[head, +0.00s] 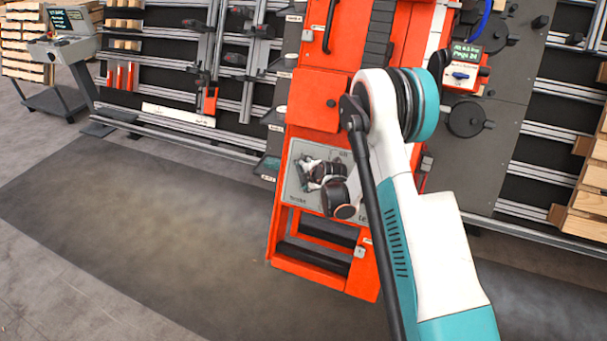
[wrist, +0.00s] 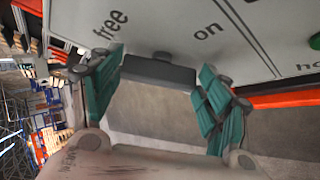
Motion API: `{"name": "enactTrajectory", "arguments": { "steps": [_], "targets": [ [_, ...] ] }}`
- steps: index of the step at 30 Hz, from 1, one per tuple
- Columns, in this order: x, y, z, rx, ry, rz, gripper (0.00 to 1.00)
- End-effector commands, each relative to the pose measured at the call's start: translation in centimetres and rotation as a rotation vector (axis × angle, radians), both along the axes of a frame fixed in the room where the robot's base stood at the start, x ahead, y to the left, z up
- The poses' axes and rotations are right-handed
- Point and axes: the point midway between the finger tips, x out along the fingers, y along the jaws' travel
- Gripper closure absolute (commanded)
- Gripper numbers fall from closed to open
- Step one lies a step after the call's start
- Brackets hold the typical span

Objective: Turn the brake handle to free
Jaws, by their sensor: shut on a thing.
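The brake handle (wrist: 158,70) is a dark grey bar on a light panel (wrist: 165,20) in the wrist view. The word "free" is printed up and left of it, and "on" up and right. My gripper (wrist: 160,68) has its teal fingers on either side of the bar, shut on its two ends. I cannot tell which word the handle points to. In the head view my gripper (head: 318,172) is at the grey panel (head: 296,190) low on the orange cabinet. The handle is hidden there behind my gripper and wrist.
The orange cabinet (head: 318,100) stands against a rack of rails (head: 160,75). A small screen with a blue switch (head: 462,76) is at its upper right. Wooden pallets (head: 585,190) are at the right edge. A console on a stand (head: 62,50) is at the far left. The dark floor mat (head: 150,210) is clear.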

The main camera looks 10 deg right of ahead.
Motion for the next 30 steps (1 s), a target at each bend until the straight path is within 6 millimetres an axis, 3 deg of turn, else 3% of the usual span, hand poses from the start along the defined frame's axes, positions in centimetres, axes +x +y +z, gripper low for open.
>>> {"name": "enactTrajectory", "arguments": {
  "steps": [15, 30],
  "targets": [
    [-0.41, 0.08, -0.76, 0.283, -0.206, -0.185, 0.54],
    [-0.39, 0.09, -0.83, 0.368, -0.265, -0.241, 0.54]
  ]
}}
